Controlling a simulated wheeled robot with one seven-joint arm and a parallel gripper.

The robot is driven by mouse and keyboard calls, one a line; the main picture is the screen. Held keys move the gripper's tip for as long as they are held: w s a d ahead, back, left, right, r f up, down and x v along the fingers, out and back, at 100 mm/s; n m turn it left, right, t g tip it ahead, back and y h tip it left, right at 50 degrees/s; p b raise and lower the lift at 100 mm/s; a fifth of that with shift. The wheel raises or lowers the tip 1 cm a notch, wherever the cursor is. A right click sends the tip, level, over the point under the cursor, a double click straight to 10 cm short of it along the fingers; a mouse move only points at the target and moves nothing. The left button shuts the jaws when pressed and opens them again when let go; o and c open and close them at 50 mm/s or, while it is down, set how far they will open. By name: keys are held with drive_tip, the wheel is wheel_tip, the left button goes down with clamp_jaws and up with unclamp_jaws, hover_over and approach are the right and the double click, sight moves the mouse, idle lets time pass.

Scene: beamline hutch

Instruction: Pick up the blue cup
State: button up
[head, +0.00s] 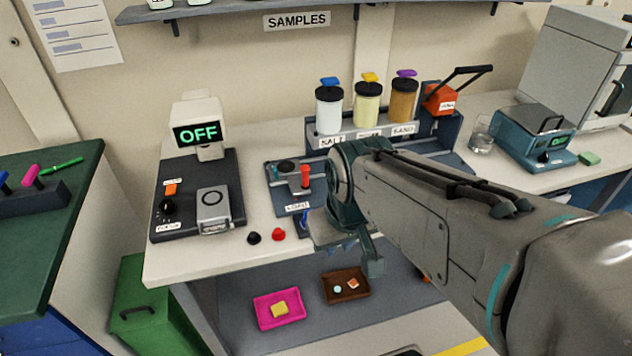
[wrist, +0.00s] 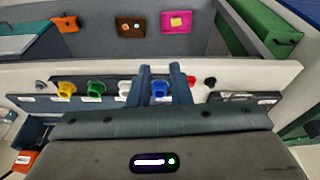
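The blue cup (wrist: 160,88) shows in the wrist view between my two fingers, in line with a row of small cups. In the head view only a blue sliver of it (head: 303,217) shows at the left of my gripper (head: 343,245), which hides the rest. My gripper also shows in the wrist view (wrist: 161,68). Its fingers are apart, one on each side of the blue cup, with a narrow gap seen on both sides. I cannot tell whether the cup stands at the same depth as the fingertips.
White (wrist: 125,88), green (wrist: 95,88) and yellow (wrist: 66,88) cups stand beside the blue one. Red (head: 278,234) and black (head: 254,238) knobs are close by. A pink tray (head: 262,320) and brown tray (head: 335,297) lie lower down. Labelled jars (head: 329,112) stand behind.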

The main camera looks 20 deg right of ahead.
drive_tip(key=w+d+n+g+p, duration=0.1)
drive_tip(key=w+n+g+p, duration=0.2)
drive_tip(key=w+n, duration=1.75)
drive_tip(key=shift+n, duration=0.55)
drive_tip(key=f, duration=0.2)
drive_tip(key=s+f, duration=0.1)
drive_tip(key=f, duration=0.4)
drive_tip(key=shift+s+d+f, duration=0.1)
drive_tip(key=shift+s+f, duration=0.2)
drive_tip(key=shift+f, duration=0.1)
drive_tip(key=shift+f+p, duration=0.7)
drive_tip(key=shift+f, duration=2.05)
clamp_jaws()
